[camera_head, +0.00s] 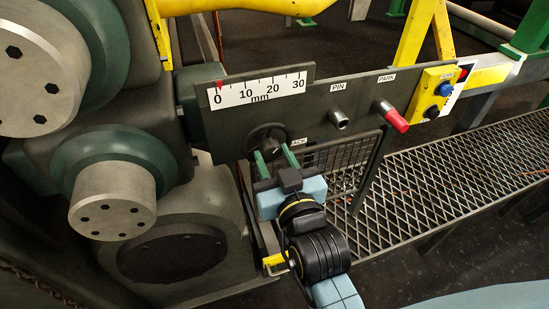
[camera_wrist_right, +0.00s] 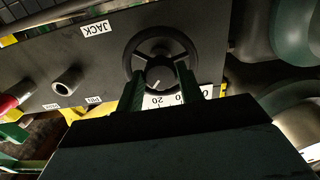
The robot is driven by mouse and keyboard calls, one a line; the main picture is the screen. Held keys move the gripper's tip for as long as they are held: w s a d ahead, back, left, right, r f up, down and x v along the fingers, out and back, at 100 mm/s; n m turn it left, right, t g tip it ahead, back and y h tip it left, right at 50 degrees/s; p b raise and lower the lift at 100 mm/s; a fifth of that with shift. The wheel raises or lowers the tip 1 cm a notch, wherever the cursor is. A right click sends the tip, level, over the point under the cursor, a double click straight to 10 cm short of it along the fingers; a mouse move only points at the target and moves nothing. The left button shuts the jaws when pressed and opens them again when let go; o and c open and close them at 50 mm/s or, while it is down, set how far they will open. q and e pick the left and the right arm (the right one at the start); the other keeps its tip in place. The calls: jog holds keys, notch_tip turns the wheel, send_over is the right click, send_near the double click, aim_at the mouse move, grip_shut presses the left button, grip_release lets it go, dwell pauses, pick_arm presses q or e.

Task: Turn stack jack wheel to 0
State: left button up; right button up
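The jack wheel (camera_head: 267,136) is a dark handwheel on the grey panel, beside the JACK label (camera_head: 299,142). It also shows in the right wrist view (camera_wrist_right: 160,36), with a dark hub and a small pale mark. My right gripper (camera_head: 277,153) has its green fingers spread apart at the wheel. In the right wrist view the fingertips (camera_wrist_right: 158,74) overlap the lower rim, one either side of the hub; contact is unclear. The mm scale (camera_head: 258,92) runs from 0 to 30, and its red pointer (camera_head: 219,85) stands at 0. My left gripper is out of view.
The PIN knob (camera_head: 339,118) and red PARK knob (camera_head: 393,118) stick out of the panel to the right. A yellow box (camera_head: 434,92) with a blue button is further right. Large rollers (camera_head: 110,200) crowd the left. A mesh walkway (camera_head: 450,165) lies below the panel.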

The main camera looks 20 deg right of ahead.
aim_at(274, 122)
jog(key=o, duration=0.4)
notch_tip(274, 122, up, 9)
jog(key=p, duration=0.6)
jog(key=shift+r+p, duration=0.5)
jog(key=shift+r, duration=0.05)
